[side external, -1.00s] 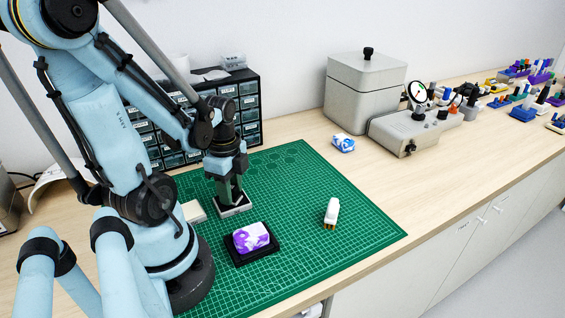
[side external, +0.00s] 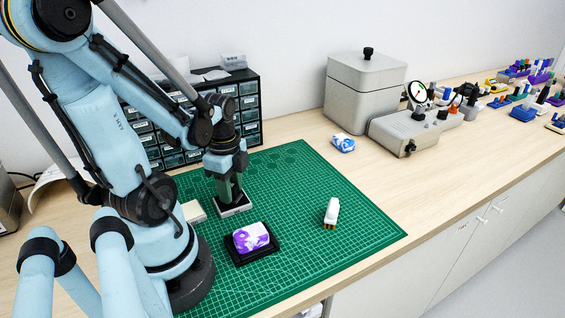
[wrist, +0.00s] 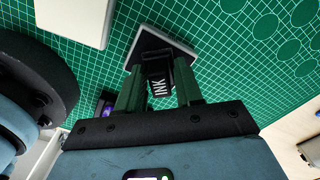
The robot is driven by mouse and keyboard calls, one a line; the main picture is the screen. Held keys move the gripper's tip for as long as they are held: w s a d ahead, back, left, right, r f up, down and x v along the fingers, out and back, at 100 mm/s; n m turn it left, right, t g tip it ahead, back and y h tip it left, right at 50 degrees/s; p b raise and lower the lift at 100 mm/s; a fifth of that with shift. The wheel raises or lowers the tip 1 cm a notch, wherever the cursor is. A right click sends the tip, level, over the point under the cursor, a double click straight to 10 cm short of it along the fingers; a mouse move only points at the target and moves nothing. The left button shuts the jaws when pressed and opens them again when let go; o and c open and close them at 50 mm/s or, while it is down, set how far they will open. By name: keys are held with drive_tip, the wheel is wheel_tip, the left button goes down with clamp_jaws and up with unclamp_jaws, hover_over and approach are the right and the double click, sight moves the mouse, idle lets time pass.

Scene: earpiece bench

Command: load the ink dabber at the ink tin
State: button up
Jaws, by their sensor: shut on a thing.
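My gripper (side external: 230,188) points straight down at the back left of the green mat. Its green fingers are shut on the ink dabber (wrist: 158,82), a dark piece with white letters reading INK in the wrist view. The ink tin (side external: 236,211) is a low, light grey, square-edged tin directly below the fingers. In the wrist view its grey rim and dark inside (wrist: 160,42) show just beyond the dabber. The dabber's lower end is at the tin, but whether it touches the ink is hidden.
A purple and white block (side external: 250,236) sits in a black tray (side external: 238,260) in front of the tin. A cream block (side external: 193,211) lies left of it. A white brush (side external: 331,212) lies to the right. Drawers (side external: 247,104) stand behind. The mat's right part (side external: 365,225) is clear.

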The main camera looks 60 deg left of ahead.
drive_tip(key=shift+r, duration=3.25)
